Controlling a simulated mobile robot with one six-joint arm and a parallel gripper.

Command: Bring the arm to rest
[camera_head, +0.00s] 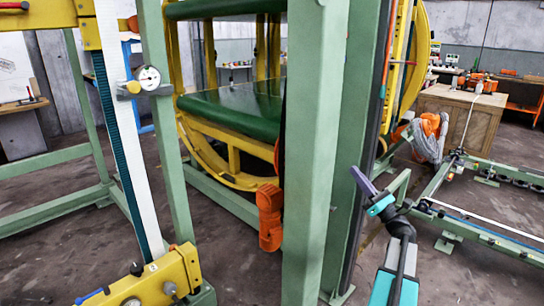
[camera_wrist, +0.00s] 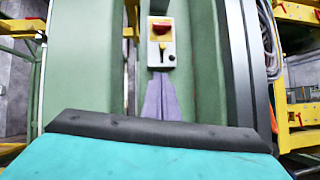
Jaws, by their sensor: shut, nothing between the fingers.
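My gripper (camera_head: 358,175) is at the right of centre in the head view, just right of the green post (camera_head: 312,150). Its purple fingers are together and hold nothing. My teal and dark arm reaches up to it from the lower right. In the wrist view the shut purple fingers (camera_wrist: 160,80) point at a small pale control box (camera_wrist: 161,55) with a red knob and a yellow lever, set between green uprights. The fingertips overlap the box's lower edge in the picture; I cannot tell whether they touch it. I do not make out this box in the head view.
A yellow ring frame (camera_head: 215,165) with a green bed stands behind the post. An orange part (camera_head: 270,215) hangs beside the post. A green floor rail (camera_head: 485,235) runs at the right. A wooden crate (camera_head: 462,118) stands behind it.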

